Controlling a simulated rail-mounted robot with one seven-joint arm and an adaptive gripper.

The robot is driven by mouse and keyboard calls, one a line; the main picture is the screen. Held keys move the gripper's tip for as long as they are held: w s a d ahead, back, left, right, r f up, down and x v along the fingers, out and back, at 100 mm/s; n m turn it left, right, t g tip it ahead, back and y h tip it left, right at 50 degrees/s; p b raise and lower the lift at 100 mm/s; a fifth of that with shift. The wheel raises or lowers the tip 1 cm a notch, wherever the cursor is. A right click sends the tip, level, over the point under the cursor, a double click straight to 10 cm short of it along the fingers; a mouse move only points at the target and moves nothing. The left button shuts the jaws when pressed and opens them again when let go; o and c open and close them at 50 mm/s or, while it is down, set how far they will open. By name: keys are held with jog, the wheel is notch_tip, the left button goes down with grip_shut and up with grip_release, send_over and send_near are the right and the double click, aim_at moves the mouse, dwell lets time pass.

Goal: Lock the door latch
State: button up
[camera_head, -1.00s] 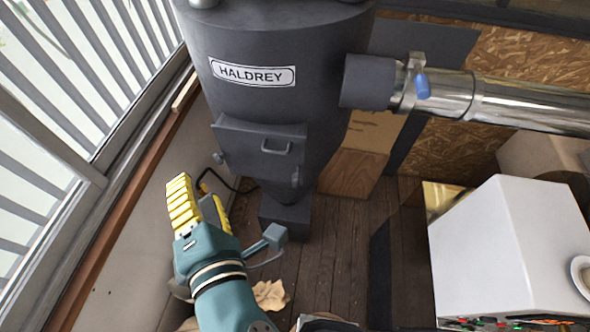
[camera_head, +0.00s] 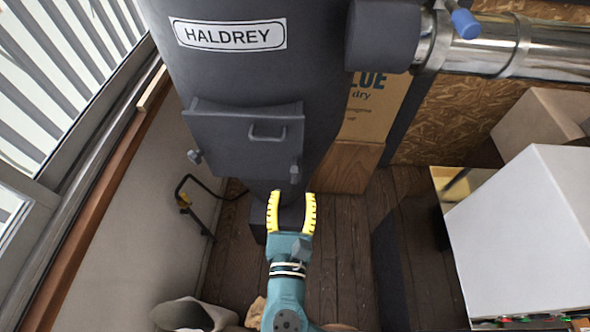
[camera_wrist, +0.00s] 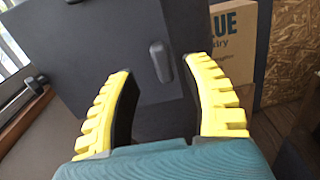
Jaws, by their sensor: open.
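The dark grey door (camera_head: 235,135) is on the front of the HALDREY vessel, with a bar handle (camera_head: 268,132) at its upper right. It appears closed. A small dark lever (camera_head: 295,172) hangs at its lower right corner, apparently the latch. It shows upright and slightly tilted in the wrist view (camera_wrist: 159,64). A similar dark knob (camera_head: 195,157) sits at the lower left corner. My gripper (camera_head: 293,199) is open and empty, just below the right lever. In the wrist view, its yellow fingers (camera_wrist: 157,72) frame the lever. I see no contact.
A silver pipe (camera_head: 475,45) with a blue-handled valve (camera_head: 465,23) runs right from the vessel. A white machine (camera_head: 525,240) stands at right. A cardboard box (camera_head: 372,108) is behind. A bent black rod (camera_head: 193,205) stands at left by the wall. Dark floor lies below.

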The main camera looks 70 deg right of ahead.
aim_at(295, 176)
jog(key=x, duration=0.7)
jog(key=shift+a, duration=0.1)
grip_shut()
